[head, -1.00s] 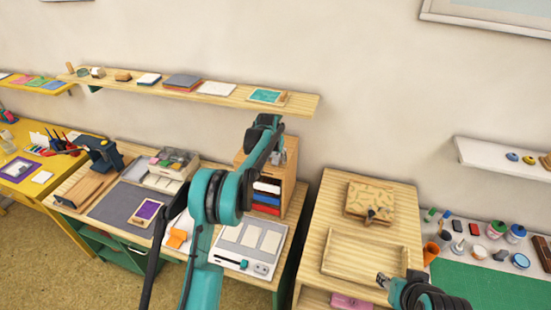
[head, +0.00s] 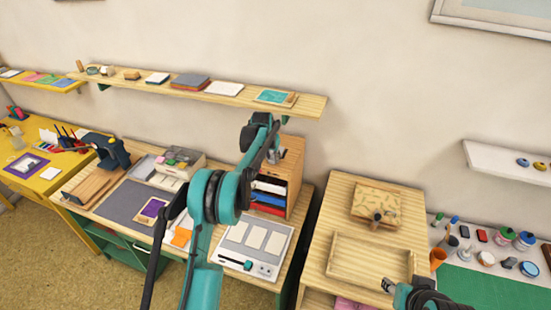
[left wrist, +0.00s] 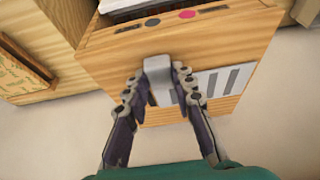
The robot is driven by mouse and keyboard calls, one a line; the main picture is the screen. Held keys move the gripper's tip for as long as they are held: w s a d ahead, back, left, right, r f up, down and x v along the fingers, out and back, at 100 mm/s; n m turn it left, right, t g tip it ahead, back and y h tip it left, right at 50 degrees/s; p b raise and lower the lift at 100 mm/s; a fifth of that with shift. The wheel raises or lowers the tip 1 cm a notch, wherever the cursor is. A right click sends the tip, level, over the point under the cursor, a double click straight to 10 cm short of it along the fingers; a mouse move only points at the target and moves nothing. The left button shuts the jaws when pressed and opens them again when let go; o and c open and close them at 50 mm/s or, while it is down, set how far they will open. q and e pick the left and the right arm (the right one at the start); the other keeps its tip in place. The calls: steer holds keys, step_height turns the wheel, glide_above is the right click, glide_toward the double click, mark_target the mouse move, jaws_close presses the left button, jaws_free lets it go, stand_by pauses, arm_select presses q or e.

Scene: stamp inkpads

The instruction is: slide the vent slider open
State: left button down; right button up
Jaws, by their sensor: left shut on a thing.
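The vent slider's grey knob (left wrist: 158,68) sticks out from the face of a small wooden drawer cabinet (left wrist: 215,50). A pale vent panel (left wrist: 228,80) with dark slots shows to the right of the knob in the left wrist view. My left gripper (left wrist: 160,82) is shut on the knob, one finger on each side. In the head view my left gripper (head: 273,154) is at the top of the cabinet (head: 296,180), and the slider is too small to make out there. My right gripper (head: 388,287) is at the bottom edge, away from the cabinet; its jaws are unclear.
The cabinet stands on a wooden desk beside a grey-white panel device (head: 252,248). A wall shelf (head: 225,97) runs above it. To the right, a wooden table (head: 330,225) holds a tray (head: 352,277) and a patterned box (head: 388,203).

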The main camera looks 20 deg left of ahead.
arm_select(q)
steer(key=c, duration=1.2)
jaws_free()
steer(key=v, duration=1.2)
